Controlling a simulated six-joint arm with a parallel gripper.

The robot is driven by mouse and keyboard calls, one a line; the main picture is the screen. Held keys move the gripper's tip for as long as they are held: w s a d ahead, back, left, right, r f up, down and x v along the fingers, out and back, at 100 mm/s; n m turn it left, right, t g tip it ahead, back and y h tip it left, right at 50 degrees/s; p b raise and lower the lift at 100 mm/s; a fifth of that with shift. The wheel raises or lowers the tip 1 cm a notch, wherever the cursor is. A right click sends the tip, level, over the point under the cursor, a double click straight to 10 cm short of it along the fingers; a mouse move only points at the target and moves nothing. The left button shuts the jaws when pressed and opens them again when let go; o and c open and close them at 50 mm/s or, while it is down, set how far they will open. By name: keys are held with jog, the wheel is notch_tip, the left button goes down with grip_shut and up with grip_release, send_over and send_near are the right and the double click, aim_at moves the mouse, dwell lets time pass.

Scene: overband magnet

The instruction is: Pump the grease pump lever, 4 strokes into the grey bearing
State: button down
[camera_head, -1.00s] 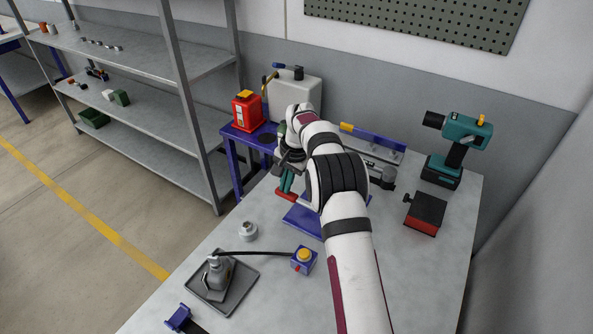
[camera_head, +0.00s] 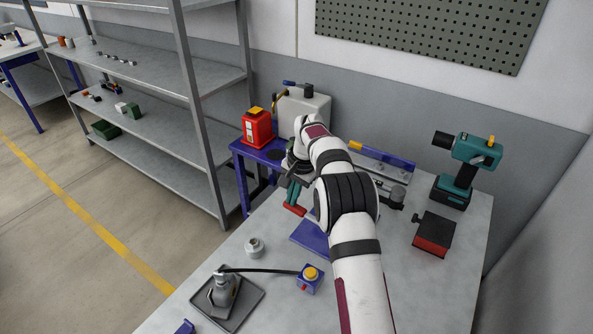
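A grey metal body with a long black bar or hose (camera_head: 258,270) stands in a dark tray (camera_head: 245,303) at the front left; it looks like the grease pump. The black line reaches a small blue block with a yellow top (camera_head: 310,277). A small grey round part (camera_head: 255,247), perhaps the grey bearing, stands on the bench behind the tray. My gripper (camera_head: 293,196) hangs over the bench's back left, well apart from the pump.
A red can (camera_head: 257,127) and a whitish tank (camera_head: 304,113) stand at the back left, beyond my gripper. A teal drill (camera_head: 462,165) and a dark red-sided box (camera_head: 434,233) stand on the right. A blue plate (camera_head: 310,236) lies under my arm. The right front of the bench is clear.

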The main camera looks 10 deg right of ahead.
notch_tip(320, 180, up, 12)
jog(key=shift+f, duration=0.2)
jog(key=shift+w+a, duration=0.1)
dwell(0.5)
jog(key=s+a+r+n, duration=0.15)
jog(key=s+r, duration=0.25)
jog(key=s, duration=0.5)
jog(key=s+a+r, duration=0.2)
jog(key=s+r, duration=0.2)
jog(key=s, duration=0.4)
jog(key=s+a+f+n+g, duration=0.1)
jog(key=s+f, duration=0.3)
jog(key=s, duration=0.9)
jog(key=s+f+n, duration=0.1)
jog(key=s+f, duration=0.3)
jog(key=s, duration=1)
jog(key=shift+s+a+f+g, duration=0.2)
jog(key=shift+s+a+g, duration=0.1)
jog(key=shift+a+g, duration=0.1)
